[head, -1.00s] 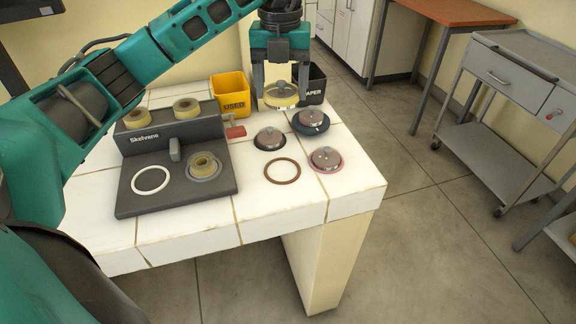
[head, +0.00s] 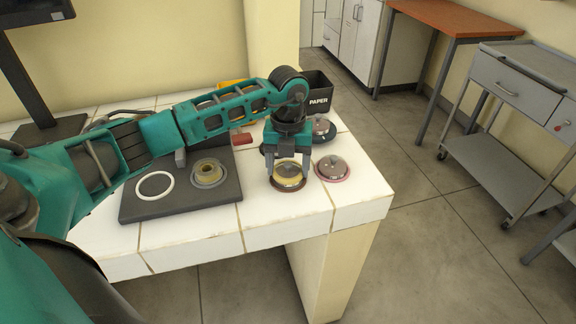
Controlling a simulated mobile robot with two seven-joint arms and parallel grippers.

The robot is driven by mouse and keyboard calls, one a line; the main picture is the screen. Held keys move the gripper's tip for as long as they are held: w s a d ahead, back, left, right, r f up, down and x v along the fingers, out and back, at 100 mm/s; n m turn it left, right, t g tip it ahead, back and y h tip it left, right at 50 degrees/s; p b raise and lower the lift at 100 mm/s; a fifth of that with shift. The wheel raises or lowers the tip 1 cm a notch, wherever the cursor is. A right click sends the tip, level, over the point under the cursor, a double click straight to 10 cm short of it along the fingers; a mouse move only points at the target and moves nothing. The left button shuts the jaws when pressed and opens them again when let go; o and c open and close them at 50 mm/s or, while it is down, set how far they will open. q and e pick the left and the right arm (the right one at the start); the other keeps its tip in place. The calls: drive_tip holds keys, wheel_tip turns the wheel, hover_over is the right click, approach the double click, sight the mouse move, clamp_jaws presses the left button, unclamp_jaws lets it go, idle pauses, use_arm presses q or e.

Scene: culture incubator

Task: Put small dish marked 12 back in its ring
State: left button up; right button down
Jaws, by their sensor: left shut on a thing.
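My left gripper (head: 289,180) points down and is shut on a small round dish (head: 288,172) with a yellowish rim. The dish is at the brown ring (head: 280,187) on the white tiled table. The ring shows around the dish's lower edge. I cannot tell whether the dish rests in it or hangs just above. No number on the dish can be read. My right gripper is not in view.
A lidded dish in a pink ring (head: 332,169) stands close to the right of my gripper. Another dish in a dark ring (head: 322,129) is behind.

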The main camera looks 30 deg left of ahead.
use_arm(q)
drive_tip(key=shift+f, duration=0.25)
drive_tip(key=shift+f, duration=0.1)
drive_tip(key=shift+f, duration=0.15)
drive_tip(key=o, duration=1.2)
drive_tip(key=shift+c, duration=0.2)
drive_tip(key=shift+r, duration=0.4)
wheel_tip(320, 180, up, 12)
drive_tip(key=shift+f, duration=0.15)
drive_tip(key=shift+s, duration=0.1)
